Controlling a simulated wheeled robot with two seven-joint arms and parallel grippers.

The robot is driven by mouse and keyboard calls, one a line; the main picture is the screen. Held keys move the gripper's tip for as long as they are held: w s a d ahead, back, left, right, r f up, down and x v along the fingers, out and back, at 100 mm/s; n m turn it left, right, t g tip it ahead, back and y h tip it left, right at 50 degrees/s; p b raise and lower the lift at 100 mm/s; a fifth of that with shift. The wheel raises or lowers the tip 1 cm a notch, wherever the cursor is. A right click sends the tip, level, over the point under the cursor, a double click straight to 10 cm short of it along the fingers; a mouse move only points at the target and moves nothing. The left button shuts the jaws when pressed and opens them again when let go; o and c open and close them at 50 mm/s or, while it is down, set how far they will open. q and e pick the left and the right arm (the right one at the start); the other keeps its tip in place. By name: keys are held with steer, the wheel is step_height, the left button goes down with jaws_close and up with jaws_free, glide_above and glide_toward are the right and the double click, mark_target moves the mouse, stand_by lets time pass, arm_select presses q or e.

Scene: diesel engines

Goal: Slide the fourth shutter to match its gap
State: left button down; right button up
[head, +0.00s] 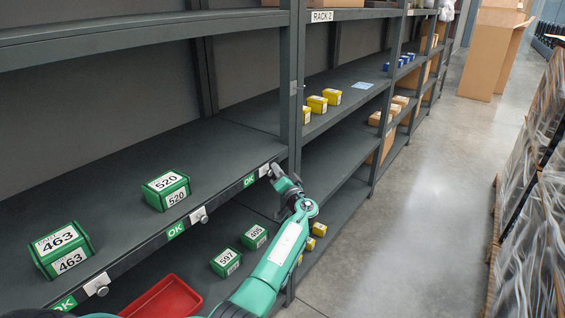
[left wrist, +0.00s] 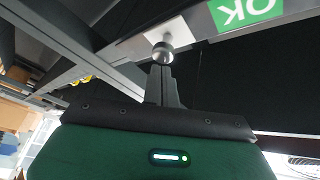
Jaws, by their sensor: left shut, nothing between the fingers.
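Along the front edge of the shelf (head: 140,258) run small white shutters with round knobs, beside green OK labels. One shutter (head: 102,284) is at the near end, one (head: 199,215) is in the middle, and one (head: 264,170) is at the far end by the upright. My left gripper (head: 277,174) is at the far-end shutter. In the left wrist view its fingers (left wrist: 163,78) are shut and empty, with tips at or just against the grey knob (left wrist: 162,53); I cannot tell if they touch. A green OK label (left wrist: 243,10) shows to the knob's right. My right gripper is not in view.
Green boxes numbered 463 (head: 61,249) and 520 (head: 166,190) stand on the shelf. Boxes 597 (head: 225,262) and 455 (head: 254,236) and a red tray (head: 165,298) are below. A rack upright (head: 292,90) stands beside the gripper. The aisle floor (head: 420,200) is clear.

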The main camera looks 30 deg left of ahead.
arm_select(q)
steer(key=shift+f, duration=0.2)
steer(key=shift+s, duration=0.1)
steer(key=s, duration=0.8)
steer(key=shift+a+b, duration=0.35)
steer(key=shift+b, duration=0.1)
steer(key=shift+s, duration=0.1)
